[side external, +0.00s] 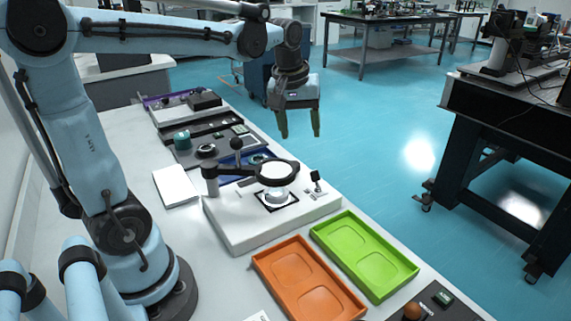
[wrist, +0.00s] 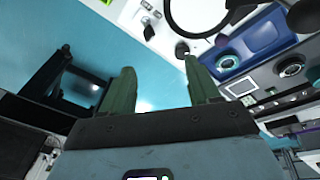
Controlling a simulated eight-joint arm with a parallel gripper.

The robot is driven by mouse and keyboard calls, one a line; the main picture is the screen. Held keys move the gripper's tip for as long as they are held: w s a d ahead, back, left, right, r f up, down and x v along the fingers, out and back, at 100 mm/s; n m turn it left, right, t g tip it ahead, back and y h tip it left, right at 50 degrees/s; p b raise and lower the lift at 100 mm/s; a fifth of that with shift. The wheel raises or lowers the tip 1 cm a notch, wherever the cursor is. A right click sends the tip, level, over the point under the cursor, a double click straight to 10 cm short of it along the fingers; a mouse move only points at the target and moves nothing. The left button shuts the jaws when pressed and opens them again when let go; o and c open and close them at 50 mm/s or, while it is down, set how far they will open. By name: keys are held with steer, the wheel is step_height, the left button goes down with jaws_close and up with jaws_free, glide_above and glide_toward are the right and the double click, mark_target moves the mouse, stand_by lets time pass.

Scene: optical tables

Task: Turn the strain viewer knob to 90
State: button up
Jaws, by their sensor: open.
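The strain viewer looks to be the white box (side external: 235,228) on the bench. It carries a black-rimmed round lens (side external: 278,173) on a post and a clear disc over a black-edged square (side external: 277,200). A small black tilted part (side external: 316,181) stands at its right end; I cannot tell for certain which part is the knob, and no scale is readable. My gripper (side external: 300,130) is open and empty, fingers down, above and behind the box, apart from it. In the wrist view, the green fingers (wrist: 160,85) are spread, with the lens ring (wrist: 200,14) beyond them at the top.
An orange tray (side external: 308,283) and a green tray (side external: 365,255) lie in front of the box. A blue unit (side external: 238,170) and dark panels with knobs (side external: 200,148) stand behind it. A white pad (side external: 176,186) lies left. Open floor (side external: 400,150) is to the right.

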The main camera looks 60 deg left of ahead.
steer(key=w+a+f+n+g, duration=0.2)
steer(key=w+a+n+g, duration=0.15)
steer(key=a+n, duration=0.3)
steer(key=shift+m+t+h, duration=0.25)
steer(key=shift+t+h, duration=0.05)
steer(key=shift+t, duration=0.15)
steer(key=f, duration=1.1)
steer(key=shift+w+a+f, duration=0.15)
steer(key=shift+a+f, duration=0.1)
steer(key=shift+a, duration=0.1)
steer(key=c, duration=1)
steer(key=shift+c, duration=0.2)
